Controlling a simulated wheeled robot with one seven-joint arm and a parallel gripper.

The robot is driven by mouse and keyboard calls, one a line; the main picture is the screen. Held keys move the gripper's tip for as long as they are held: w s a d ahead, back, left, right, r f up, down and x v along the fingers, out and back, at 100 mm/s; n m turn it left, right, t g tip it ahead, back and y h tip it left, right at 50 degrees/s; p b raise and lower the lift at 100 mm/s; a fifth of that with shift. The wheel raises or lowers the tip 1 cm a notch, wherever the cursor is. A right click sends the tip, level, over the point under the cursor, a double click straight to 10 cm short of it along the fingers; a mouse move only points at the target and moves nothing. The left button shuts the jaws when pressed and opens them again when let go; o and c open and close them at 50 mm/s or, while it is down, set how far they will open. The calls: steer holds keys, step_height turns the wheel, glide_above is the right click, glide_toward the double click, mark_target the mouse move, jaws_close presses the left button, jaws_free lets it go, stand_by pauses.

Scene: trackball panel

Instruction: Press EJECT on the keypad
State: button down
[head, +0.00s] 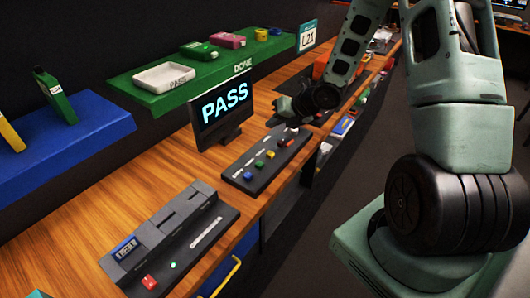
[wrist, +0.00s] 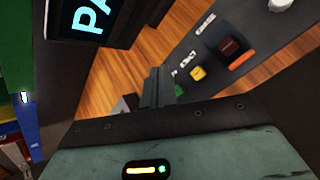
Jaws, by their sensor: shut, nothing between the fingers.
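A dark keypad panel (head: 244,163) lies on the wooden desk in front of the monitor. It carries a blue button (head: 247,175), a green button (head: 259,164), a yellow button (head: 270,154) and a red button (head: 284,142). In the wrist view the panel (wrist: 205,45) shows a yellow button (wrist: 198,73), a dark red button (wrist: 230,46) and an orange patch (wrist: 241,61).
The monitor (head: 221,106) reads PASS and stands close to my gripper. A slotted grey device (head: 170,228) with a red button (head: 148,282) is at the near left. Green (head: 150,97) and blue (head: 75,140) shelves hold trays and boxes. Bare desk lies between the two panels.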

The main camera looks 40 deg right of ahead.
steer(key=b, duration=0.5)
glide_above(273, 158)
step_height(273, 158, down, 8)
steer(key=shift+r, duration=0.2)
steer(key=shift+f+b, duration=0.6)
steer(key=shift+b, duration=0.2)
steer(key=shift+f, duration=0.1)
stand_by(1.3)
steer(key=shift+f+b, duration=0.3)
steer(key=shift+b, duration=0.4)
steer(key=shift+f+b, duration=0.5)
steer(key=shift+b, duration=0.1)
stand_by(0.5)
steer(key=shift+r, duration=0.1)
steer(key=shift+r+p, duration=0.55)
steer(key=shift+r, duration=0.3)
steer(key=shift+r, duration=0.1)
